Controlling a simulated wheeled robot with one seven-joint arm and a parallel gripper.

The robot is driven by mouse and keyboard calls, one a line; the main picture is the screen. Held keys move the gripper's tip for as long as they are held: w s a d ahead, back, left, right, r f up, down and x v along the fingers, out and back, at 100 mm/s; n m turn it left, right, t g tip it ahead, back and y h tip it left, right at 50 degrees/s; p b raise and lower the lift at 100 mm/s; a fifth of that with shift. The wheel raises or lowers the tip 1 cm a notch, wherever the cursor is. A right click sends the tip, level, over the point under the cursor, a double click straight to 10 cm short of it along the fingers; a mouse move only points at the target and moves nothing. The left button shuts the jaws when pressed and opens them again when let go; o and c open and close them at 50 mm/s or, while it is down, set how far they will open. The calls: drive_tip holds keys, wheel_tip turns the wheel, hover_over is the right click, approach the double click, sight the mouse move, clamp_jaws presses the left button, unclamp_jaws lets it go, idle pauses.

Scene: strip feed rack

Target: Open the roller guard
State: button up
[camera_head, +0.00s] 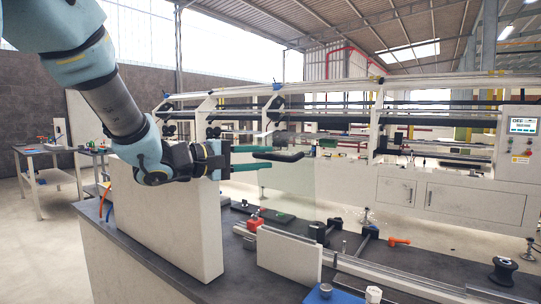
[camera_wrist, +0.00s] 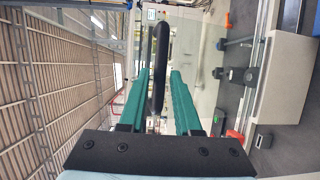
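The roller guard (camera_head: 297,190) is a clear, faintly tinted panel, seen in the head view right of my gripper; it also shows in the wrist view (camera_wrist: 205,60). A black bar handle (camera_head: 285,156) runs along its top edge. My gripper (camera_head: 271,158) has two green fingers, one above the other and spread apart, at the left end of the handle. In the wrist view, the handle (camera_wrist: 158,60) lies between the fingers' lines (camera_wrist: 161,72), nearer the left finger. A gap shows on its right side. I cannot tell whether a finger touches it.
A pale upright panel (camera_head: 165,225) stands on the dark bench below my arm. A red clamp (camera_head: 254,223), an orange-handled knob (camera_head: 398,241) and dark rollers sit on the bench below the guard. A long white machine (camera_head: 455,205) stands behind. Open air surrounds the handle's right end.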

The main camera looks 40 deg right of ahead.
drive_tip(key=shift+s+d, duration=0.2)
drive_tip(key=shift+d, duration=1.15)
drive_tip(key=shift+c, duration=0.2)
clamp_jaws()
drive_tip(key=shift+a+f, duration=0.1)
